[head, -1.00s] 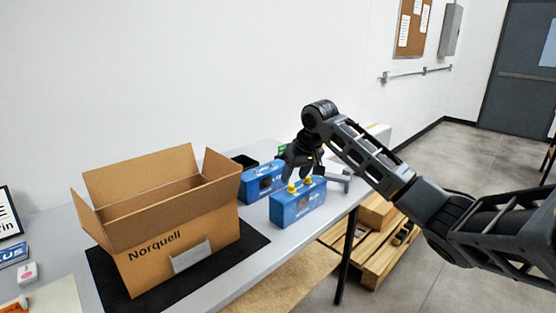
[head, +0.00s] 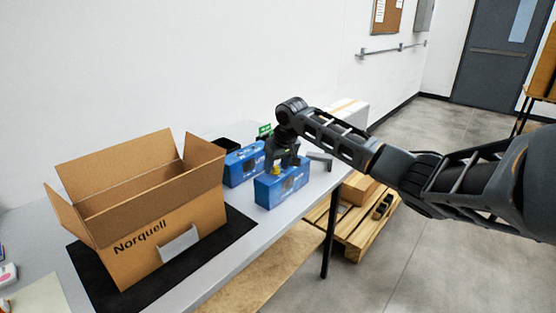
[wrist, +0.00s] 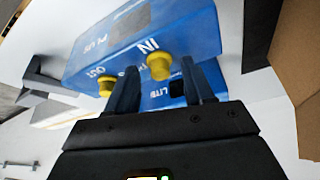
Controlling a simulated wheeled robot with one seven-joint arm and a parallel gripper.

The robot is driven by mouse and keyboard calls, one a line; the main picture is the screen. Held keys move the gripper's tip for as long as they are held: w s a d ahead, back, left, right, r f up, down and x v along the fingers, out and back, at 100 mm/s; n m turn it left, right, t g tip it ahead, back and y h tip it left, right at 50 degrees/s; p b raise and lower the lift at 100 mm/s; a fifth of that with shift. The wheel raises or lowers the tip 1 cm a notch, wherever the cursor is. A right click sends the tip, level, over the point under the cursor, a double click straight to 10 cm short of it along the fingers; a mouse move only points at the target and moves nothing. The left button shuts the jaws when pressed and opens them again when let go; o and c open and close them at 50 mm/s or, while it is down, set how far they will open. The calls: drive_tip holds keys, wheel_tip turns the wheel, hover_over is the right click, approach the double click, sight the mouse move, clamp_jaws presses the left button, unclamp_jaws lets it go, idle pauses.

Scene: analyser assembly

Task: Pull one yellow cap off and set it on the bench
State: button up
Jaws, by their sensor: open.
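A blue analyser box (head: 285,188) stands on the bench (head: 225,248). In the wrist view the box (wrist: 95,48) bears two yellow caps, the IN cap (wrist: 160,67) and the OUT cap (wrist: 106,86). My gripper (head: 284,164) is over the box top, with one yellow cap (head: 276,170) showing beside it. In the wrist view my gripper (wrist: 158,65) is open, and the IN cap appears between its fingertips, with gaps on both sides. The OUT cap is outside the left finger. I cannot tell how far the tips are above the box.
A second blue box (head: 241,168), marked LITE, stands just behind. An open carton (head: 150,240) marked Norquell sits on a black mat (head: 235,228) to the left. A grey bracket (head: 320,157) lies to the right. Bare bench shows along the front edge.

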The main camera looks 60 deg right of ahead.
sight(277, 167)
drive_tip(key=shift+c, duration=0.4)
clamp_jaws()
idle(0.4)
drive_tip(key=shift+r+p, duration=0.4)
drive_tip(key=shift+p, duration=0.05)
drive_tip(key=shift+r+p, duration=2.3)
drive_tip(key=shift+r, duration=0.15)
drive_tip(key=shift+r+p, duration=0.35)
drive_tip(key=shift+r, duration=0.7)
